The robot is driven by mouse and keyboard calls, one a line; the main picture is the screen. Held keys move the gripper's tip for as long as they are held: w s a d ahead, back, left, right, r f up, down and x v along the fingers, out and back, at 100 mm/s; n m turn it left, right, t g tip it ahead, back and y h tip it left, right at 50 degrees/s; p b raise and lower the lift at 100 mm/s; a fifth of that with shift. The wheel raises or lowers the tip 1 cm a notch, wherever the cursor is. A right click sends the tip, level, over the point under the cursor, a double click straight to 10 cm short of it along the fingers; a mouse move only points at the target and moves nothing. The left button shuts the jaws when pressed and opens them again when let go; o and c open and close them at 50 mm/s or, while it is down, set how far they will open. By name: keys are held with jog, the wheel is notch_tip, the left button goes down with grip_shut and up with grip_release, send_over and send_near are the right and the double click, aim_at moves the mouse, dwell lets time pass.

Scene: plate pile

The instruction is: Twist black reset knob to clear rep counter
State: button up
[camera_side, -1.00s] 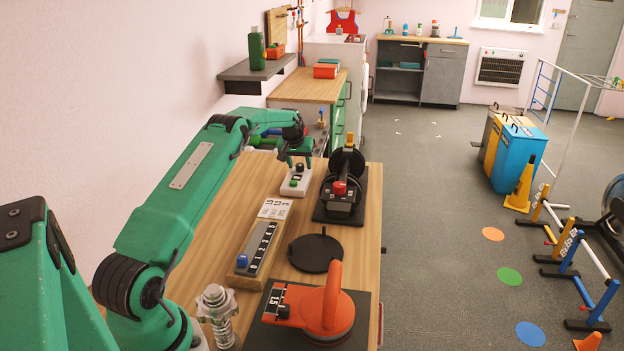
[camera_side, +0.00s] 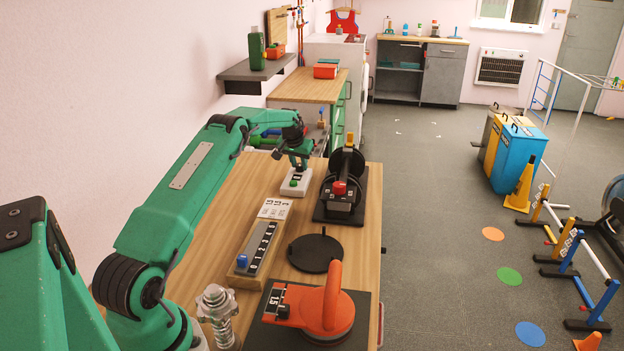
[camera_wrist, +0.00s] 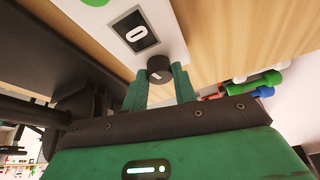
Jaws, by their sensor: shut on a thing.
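The rep counter (camera_side: 301,189) is a small white box on the wooden bench, with a green button (camera_side: 294,183) at its near end. In the wrist view the white box (camera_wrist: 172,28) has a dark display (camera_wrist: 136,32) with one pale, rounded 0-like mark. The black reset knob (camera_wrist: 158,68) with a light pointer line sits between the two green fingers of my gripper (camera_wrist: 160,88), which are shut on it. In the side view my gripper (camera_side: 296,166) is over the far end of the box and hides the knob.
A black weight-plate stand (camera_side: 340,207) with a red knob stands close to the right of the counter. Nearer are a numbered slider board (camera_side: 258,248), a black disc (camera_side: 315,254) and an orange-handled device (camera_side: 322,310). Bare bench lies left of the counter.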

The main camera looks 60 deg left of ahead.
aim_at(296, 176)
jog(key=shift+m, duration=0.4)
jog(key=shift+a, duration=0.1)
jog(key=o, duration=1)
jog(key=shift+c, duration=0.2)
jog(key=shift+s+r, duration=0.1)
jog(key=shift+r, duration=0.05)
jog(key=v, duration=0.7)
jog(key=shift+r, duration=0.3)
